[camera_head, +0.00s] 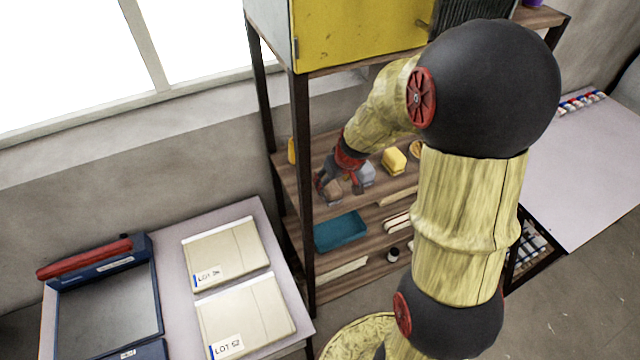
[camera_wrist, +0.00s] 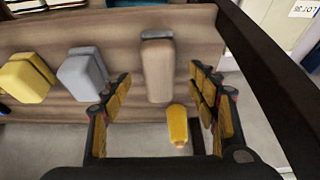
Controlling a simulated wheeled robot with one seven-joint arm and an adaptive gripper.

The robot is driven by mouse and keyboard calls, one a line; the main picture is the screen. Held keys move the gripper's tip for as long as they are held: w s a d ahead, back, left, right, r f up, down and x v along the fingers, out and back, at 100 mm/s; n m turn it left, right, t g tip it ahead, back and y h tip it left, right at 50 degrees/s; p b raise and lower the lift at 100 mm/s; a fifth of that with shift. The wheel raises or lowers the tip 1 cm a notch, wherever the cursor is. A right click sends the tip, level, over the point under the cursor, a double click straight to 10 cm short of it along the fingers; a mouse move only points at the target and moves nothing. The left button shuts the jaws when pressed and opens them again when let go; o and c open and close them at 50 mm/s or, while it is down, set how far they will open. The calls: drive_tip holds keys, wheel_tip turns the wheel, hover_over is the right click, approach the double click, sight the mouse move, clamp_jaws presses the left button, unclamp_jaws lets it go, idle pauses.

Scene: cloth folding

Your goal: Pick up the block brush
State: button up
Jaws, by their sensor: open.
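A brown two-layered block (camera_wrist: 157,72), which looks like the block brush, sits on the wooden shelf in the wrist view. It also shows partly in the head view (camera_head: 334,194), between dark fingers. My gripper (camera_wrist: 160,85) is open, with one finger on each side of the brown block in the picture. I cannot tell whether the fingertips reach down beside it. In the head view my gripper (camera_head: 340,186) is over the left end of the shelf. A grey block (camera_wrist: 84,75) and a yellow block (camera_wrist: 28,76) of similar shape sit to its left in the wrist view.
A yellow bottle (camera_wrist: 178,125) stands near the shelf end, between my fingers in the wrist view. A dark shelf post (camera_head: 301,200) is close by. A teal bin (camera_head: 340,232) is on the shelf below. A yellow cabinet (camera_head: 350,32) is above.

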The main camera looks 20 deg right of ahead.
drive_tip(key=shift+x, duration=1)
drive_tip(key=w+f, duration=0.2)
drive_tip(key=f, duration=0.1)
drive_tip(key=shift+w+d+f, duration=0.15)
drive_tip(key=shift+w+f, duration=0.2)
drive_tip(key=shift+w+f+b, duration=0.25)
drive_tip(key=shift+f+b, duration=0.1)
drive_tip(key=shift+f, duration=0.1)
drive_tip(key=shift+f+b, duration=0.2)
drive_tip(key=shift+b, duration=0.1)
drive_tip(key=shift+c, duration=0.3)
drive_tip(key=shift+s+f, duration=0.1)
drive_tip(key=shift+s, duration=0.15)
drive_tip(key=c, duration=1.3)
